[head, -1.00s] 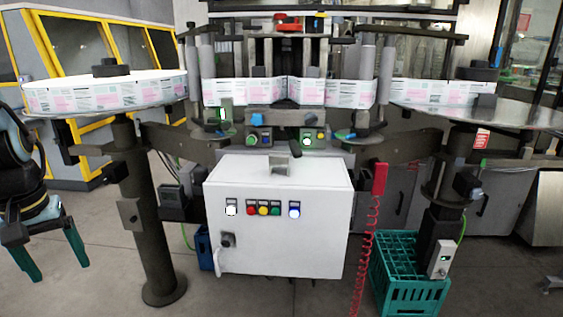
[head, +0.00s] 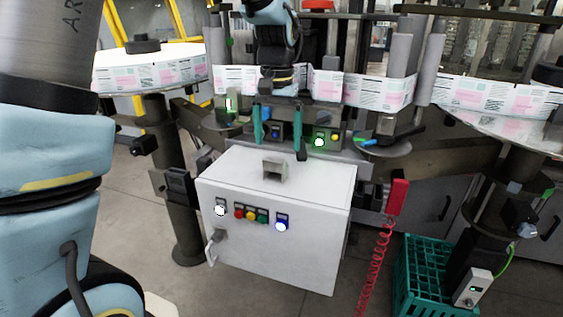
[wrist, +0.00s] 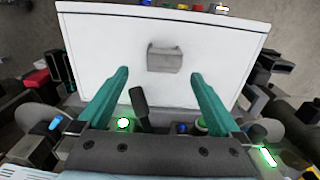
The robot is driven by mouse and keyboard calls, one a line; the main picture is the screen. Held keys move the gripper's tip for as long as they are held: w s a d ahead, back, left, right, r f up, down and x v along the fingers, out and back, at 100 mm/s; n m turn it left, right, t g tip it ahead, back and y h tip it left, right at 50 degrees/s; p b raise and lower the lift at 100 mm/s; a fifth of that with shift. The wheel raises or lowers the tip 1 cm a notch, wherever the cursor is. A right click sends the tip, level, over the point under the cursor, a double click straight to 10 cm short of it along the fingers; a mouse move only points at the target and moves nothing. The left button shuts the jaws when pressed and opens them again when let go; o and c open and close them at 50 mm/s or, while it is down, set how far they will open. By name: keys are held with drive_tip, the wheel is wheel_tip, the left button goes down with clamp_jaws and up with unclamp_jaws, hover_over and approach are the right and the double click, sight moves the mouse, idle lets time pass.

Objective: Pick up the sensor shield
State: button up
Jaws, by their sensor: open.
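The sensor shield, as I take it, is a small grey bent-metal piece (head: 275,170) on top of the white control box (head: 235,185). In the wrist view the shield (wrist: 165,57) lies just beyond my fingertips, near the middle between their lines. My gripper (head: 279,146) has two teal fingers, spread apart and empty, pointing down behind and above the shield. The shield is in plain sight and apart from the fingers.
A black lever (wrist: 139,103) stands between my fingers' lines in the wrist view. The label web (head: 385,92) runs behind. Reel tables stand on both sides, including a left reel (head: 150,70). A red coiled cord (head: 376,255) and green crate (head: 420,275) are at right.

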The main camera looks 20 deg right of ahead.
sight(275, 158)
wheel_tip(275, 158, down, 2)
drive_tip(key=shift+f, duration=0.1)
drive_tip(key=shift+w+a+f+p, duration=0.15)
drive_tip(key=shift+f+p, duration=0.55)
drive_tip(key=shift+f, duration=0.75)
drive_tip(key=shift+w+a+f+p, duration=0.15)
drive_tip(key=shift+f+p, duration=0.5)
drive_tip(key=shift+f, duration=0.75)
drive_tip(key=shift+d, duration=0.1)
clamp_jaws()
